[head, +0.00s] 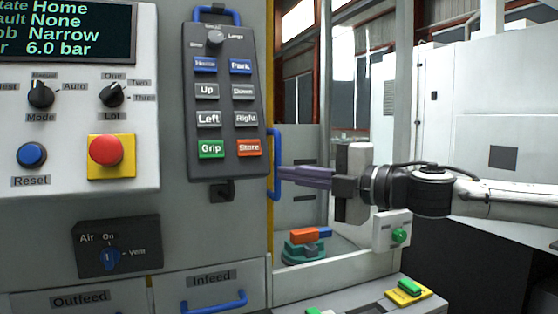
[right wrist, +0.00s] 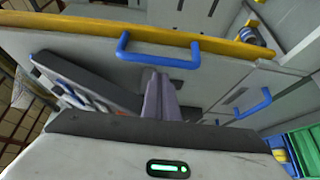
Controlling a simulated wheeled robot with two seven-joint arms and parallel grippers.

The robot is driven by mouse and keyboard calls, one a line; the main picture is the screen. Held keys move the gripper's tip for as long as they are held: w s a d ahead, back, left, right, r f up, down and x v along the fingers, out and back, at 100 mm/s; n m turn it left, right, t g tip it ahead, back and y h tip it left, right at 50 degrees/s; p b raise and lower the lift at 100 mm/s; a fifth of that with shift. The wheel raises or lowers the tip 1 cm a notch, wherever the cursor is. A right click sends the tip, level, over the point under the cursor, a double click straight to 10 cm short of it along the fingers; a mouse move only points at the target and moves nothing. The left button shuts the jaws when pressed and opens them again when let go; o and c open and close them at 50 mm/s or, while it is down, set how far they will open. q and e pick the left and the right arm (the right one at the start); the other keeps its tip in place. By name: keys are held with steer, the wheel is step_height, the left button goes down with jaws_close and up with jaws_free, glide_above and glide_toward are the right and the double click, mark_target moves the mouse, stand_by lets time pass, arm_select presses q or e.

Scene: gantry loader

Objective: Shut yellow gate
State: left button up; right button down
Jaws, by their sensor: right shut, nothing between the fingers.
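A yellow upright edge (head: 270,62), which looks like part of the yellow gate, runs beside the grey panel in the head view. A blue handle (head: 276,163) stands at this edge. In the right wrist view the yellow edge (right wrist: 80,24) crosses the top, with the blue handle (right wrist: 160,60) just below it. My right gripper (head: 281,176) is shut and empty. Its purple fingers point left, with their tips close to the handle; I cannot tell whether they touch it. How far the gate stands open is unclear. My left gripper is not in view.
A dark button pendant (head: 227,165) hangs left of the handle. The control panel (head: 60,155) is further left. An orange and green part (head: 304,237) sits inside the opening below my right gripper. A green button box (head: 392,232) is below my wrist.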

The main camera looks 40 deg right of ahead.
arm_select(q)
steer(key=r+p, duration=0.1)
steer(key=p, duration=0.1)
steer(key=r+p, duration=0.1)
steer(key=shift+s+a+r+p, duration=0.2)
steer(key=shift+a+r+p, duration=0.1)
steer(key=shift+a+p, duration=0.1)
arm_select(e)
steer(key=x, duration=0.3)
steer(key=shift+w, duration=0.2)
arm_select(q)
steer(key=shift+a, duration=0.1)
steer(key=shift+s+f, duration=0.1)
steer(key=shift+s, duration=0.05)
arm_select(e)
steer(key=shift+w, duration=0.1)
